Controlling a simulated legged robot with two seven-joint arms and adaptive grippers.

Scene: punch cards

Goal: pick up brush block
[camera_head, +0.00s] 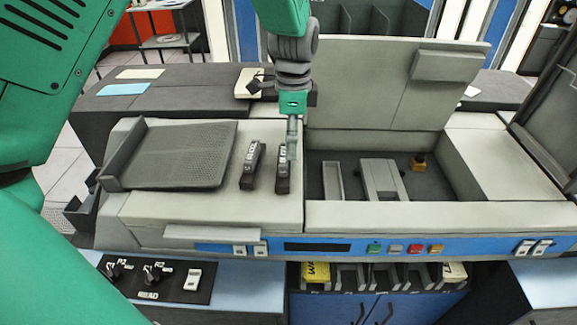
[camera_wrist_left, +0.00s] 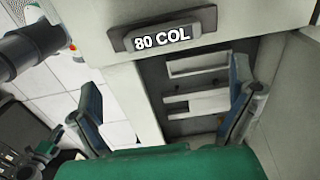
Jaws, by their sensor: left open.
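Two dark, narrow blocks with white lettering stand side by side on the grey machine top, a left block (camera_head: 250,167) and a right block (camera_head: 283,177). I cannot tell which one is the brush block. My left gripper (camera_head: 292,143) points down at the right block's far end and partly covers it. In the left wrist view, a dark block marked "80 COL" (camera_wrist_left: 165,30) is at the top, beyond the fingertips. The left gripper (camera_wrist_left: 162,88) is spread open there with nothing between its fingers. Contact cannot be judged in the head view. My right gripper is not in view.
A ribbed dark tray (camera_head: 180,155) lies left of the blocks. To the right is a recessed bay (camera_head: 345,165) with grey frames and a small yellow-brown part (camera_head: 418,161), backed by a raised lid (camera_head: 370,85). A button panel (camera_head: 400,248) runs along the front.

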